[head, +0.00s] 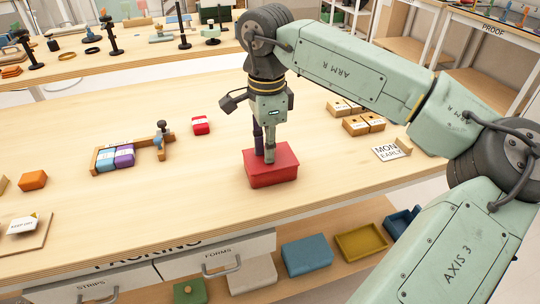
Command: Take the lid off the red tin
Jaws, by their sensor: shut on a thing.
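The red tin (272,178) stands on the wooden table, right of the middle of the head view. It looks like a low red box with a flat red top. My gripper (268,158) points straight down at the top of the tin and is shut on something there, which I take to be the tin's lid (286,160). The fingers hide the held spot. I cannot see a gap between lid and tin.
A small red block (201,125) lies left of the tin. A wooden holder (98,168) with blue and purple blocks stands further left. The tabletop around the tin is clear.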

